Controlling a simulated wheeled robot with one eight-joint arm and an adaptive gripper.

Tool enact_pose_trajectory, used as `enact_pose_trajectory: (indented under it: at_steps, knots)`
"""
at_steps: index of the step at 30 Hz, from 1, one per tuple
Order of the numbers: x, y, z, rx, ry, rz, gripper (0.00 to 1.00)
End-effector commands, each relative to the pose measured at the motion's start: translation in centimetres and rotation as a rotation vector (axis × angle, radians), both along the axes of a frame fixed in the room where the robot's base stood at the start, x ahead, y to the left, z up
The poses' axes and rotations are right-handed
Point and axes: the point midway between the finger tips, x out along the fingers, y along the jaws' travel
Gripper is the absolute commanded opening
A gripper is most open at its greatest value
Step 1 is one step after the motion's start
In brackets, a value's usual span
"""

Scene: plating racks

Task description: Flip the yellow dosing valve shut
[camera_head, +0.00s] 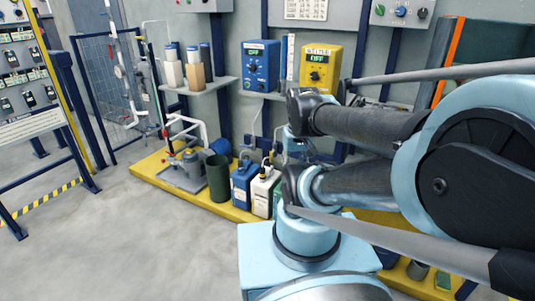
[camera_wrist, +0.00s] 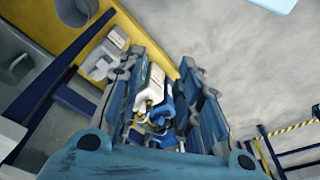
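I cannot make out the yellow dosing valve for certain in either view. The white canister and blue ones show in the gap beyond. In the head view my arm covers much of the right side, and the gripper is not clear there.
In the head view, a blue canister (camera_head: 242,184), a white canister (camera_head: 264,189) and a dark green bin (camera_head: 218,178) stand on a yellow platform (camera_head: 148,168). A blue controller (camera_head: 262,66) and a yellow controller (camera_head: 320,66) are above. The floor (camera_head: 130,240) at front left is clear.

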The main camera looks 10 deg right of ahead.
Motion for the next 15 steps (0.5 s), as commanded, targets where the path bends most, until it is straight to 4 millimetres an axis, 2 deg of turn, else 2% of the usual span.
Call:
enact_pose_trajectory:
  at_steps: [9, 11, 15]
  knots:
    - [0.0, 0.0, 0.0, 0.0, 0.0, 0.0, 0.32]
    - [-0.7, 0.0, 0.6, 0.0, -0.011, -0.002, 0.32]
    - [0.5, -0.1, 1.4, -0.003, -0.011, -0.024, 0.32]
